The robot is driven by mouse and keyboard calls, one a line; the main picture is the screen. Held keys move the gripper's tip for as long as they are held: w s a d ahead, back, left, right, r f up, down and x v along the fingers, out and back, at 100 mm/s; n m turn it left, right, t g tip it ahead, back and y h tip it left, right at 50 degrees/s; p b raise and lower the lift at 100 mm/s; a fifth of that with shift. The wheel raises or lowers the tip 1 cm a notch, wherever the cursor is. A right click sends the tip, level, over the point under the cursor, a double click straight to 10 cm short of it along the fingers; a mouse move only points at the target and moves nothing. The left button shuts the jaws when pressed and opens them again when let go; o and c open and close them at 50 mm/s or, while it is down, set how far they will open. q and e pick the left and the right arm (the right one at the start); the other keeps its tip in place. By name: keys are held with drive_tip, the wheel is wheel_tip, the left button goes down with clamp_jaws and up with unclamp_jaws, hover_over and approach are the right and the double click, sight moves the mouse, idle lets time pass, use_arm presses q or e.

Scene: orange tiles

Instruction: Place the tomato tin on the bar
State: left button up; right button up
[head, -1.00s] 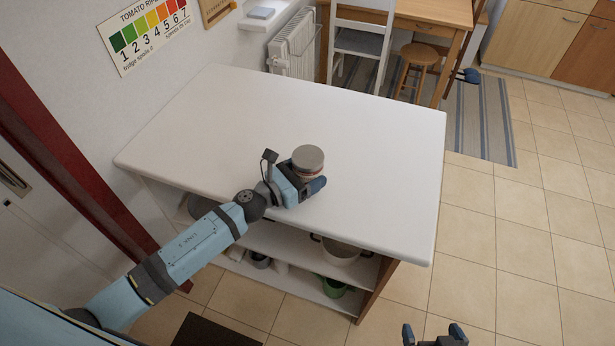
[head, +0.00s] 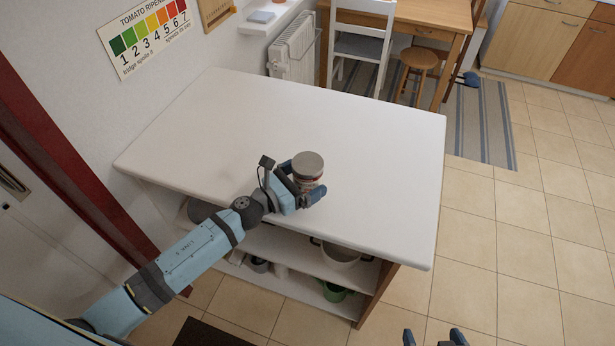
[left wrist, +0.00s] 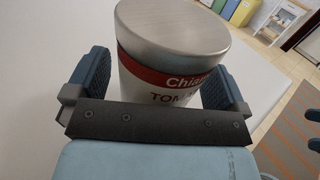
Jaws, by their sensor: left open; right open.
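The tomato tin (head: 308,164), with a grey metal lid and a red and white label, stands upright on the white top of the bar (head: 240,120), near its front edge. It also shows large in the left wrist view (left wrist: 172,75), with part of its label readable. My left gripper (head: 305,181) is open around the tin, one finger on each side. In the left wrist view a gap shows beside the tin at the fingers; its base is hidden behind the gripper. My right gripper (head: 435,338) is open and empty at the bottom edge of the head view.
The rest of the bar top is clear. Shelves under it hold a pale pot (head: 340,256) and a green pot (head: 334,292). A radiator (head: 293,47), a white chair (head: 360,45) and a stool (head: 419,60) stand behind. Tiled floor on the right is free.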

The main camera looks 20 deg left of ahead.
use_arm(q)
drive_tip(key=b+v, duration=0.2)
drive_tip(key=v, duration=0.8)
drive_tip(key=shift+s+f, duration=0.15)
drive_tip(key=shift+f, duration=0.05)
drive_tip(key=shift+s+a+r+b, duration=0.1)
drive_tip(key=shift+s+a+b, duration=0.25)
drive_tip(key=shift+s, duration=0.1)
